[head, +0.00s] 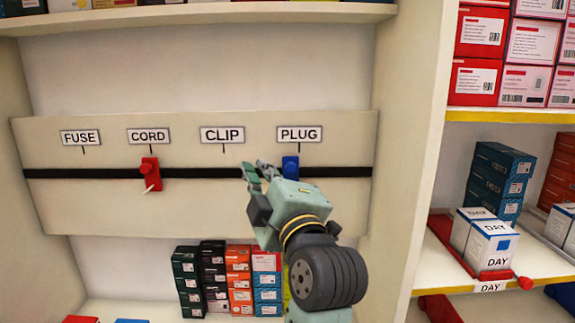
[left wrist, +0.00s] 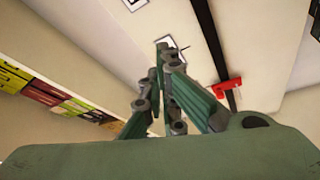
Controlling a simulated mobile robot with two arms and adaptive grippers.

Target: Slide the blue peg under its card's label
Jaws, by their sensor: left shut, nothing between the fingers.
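The blue peg (head: 291,163) sits on the black slot (head: 205,173) of a cream board, below the PLUG label (head: 299,134) and slightly left of its tick. The red peg (head: 150,172) sits on the slot below the CORD label (head: 148,136); it also shows in the left wrist view (left wrist: 228,89). My left gripper (head: 256,170) is shut and empty, its fingertips just left of the blue peg. I cannot tell whether they touch it. In the left wrist view the fingers (left wrist: 163,58) overlap a white label; the blue peg is not visible there.
The FUSE label (head: 81,138) and CLIP label (head: 223,134) have no peg below them. Stacked boxes (head: 228,278) stand under the board. A shelf upright (head: 412,130) rises to the right. The slot between the red peg and my gripper is clear.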

